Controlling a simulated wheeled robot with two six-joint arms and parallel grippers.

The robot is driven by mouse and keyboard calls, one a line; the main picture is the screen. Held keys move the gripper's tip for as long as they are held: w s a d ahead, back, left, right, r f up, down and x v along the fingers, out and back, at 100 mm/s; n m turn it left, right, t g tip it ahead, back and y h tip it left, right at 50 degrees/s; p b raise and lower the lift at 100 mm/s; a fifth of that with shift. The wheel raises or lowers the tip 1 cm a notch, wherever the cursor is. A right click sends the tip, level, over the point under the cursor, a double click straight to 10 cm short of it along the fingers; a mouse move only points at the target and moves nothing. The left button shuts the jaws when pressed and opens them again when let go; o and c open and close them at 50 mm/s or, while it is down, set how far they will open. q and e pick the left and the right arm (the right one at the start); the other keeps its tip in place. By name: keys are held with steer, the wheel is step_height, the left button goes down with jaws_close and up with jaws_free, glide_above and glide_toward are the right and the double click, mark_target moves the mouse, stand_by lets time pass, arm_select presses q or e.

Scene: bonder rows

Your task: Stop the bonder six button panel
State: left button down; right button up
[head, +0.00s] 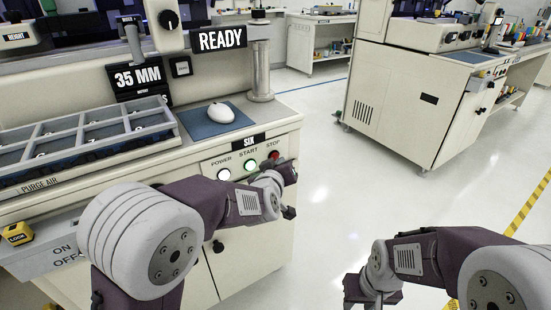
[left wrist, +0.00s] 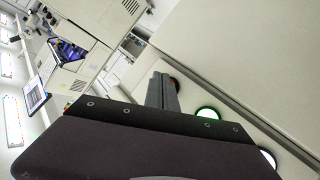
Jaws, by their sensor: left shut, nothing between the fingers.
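The bonder's SIX button panel (head: 205,166) is on the front of the near left machine. In the head view it has a white POWER button (head: 223,174), a green START button (head: 250,165) and a red STOP button (head: 274,155). My left gripper (head: 281,166) is shut and empty, close by the STOP button. The green button (left wrist: 207,113) glows there. My right gripper (head: 370,293) hangs low over the floor, its jaw state unclear.
Another cream machine (head: 400,105) stands at right. Open floor lies between.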

arm_select(q)
steer(key=shift+w+a, duration=0.35)
steer(key=shift+w, duration=0.05)
stand_by(0.8)
steer(key=shift+s+d, duration=0.55)
steer(key=shift+s, duration=0.1)
steer(key=shift+s+p, duration=0.1)
steer(key=shift+p, duration=0.2)
steer(key=s+d+p, duration=0.1)
steer(key=s, duration=0.1)
steer(key=s+d, duration=0.2)
steer(key=shift+p, duration=0.4)
